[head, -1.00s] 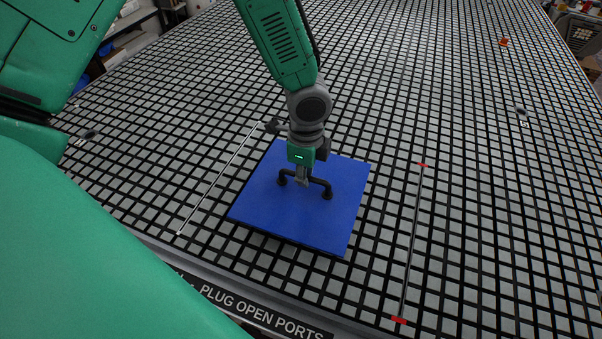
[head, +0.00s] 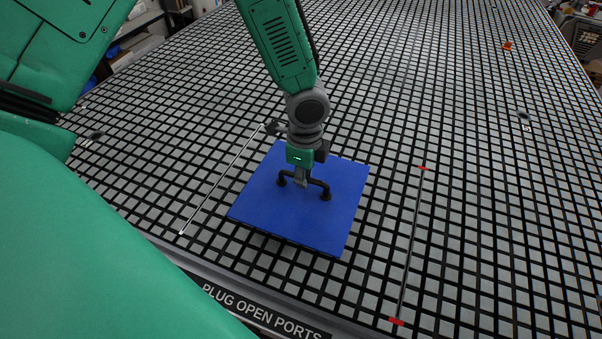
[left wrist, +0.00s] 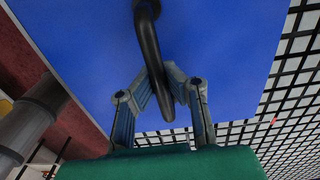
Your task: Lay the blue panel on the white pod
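The blue panel (head: 262,211) is a flat square with a black bar handle (head: 319,183) on its top, over the grid table in the middle of the head view. My left gripper (head: 301,183) points down at the handle. In the left wrist view its fingers (left wrist: 166,82) close around the black handle (left wrist: 150,45), with the blue panel (left wrist: 225,55) behind. A dark shadow runs under the panel's front edge; I cannot tell how high it is. The white pod does not show in either view. My right gripper is out of view.
The black-and-grey grid table (head: 480,220) is broadly clear. A thin white rod (head: 222,178) lies left of the panel. A dark rod with red ends (head: 411,240) lies to its right. A small orange thing (head: 507,45) sits far right. A labelled front edge (head: 262,312) runs below.

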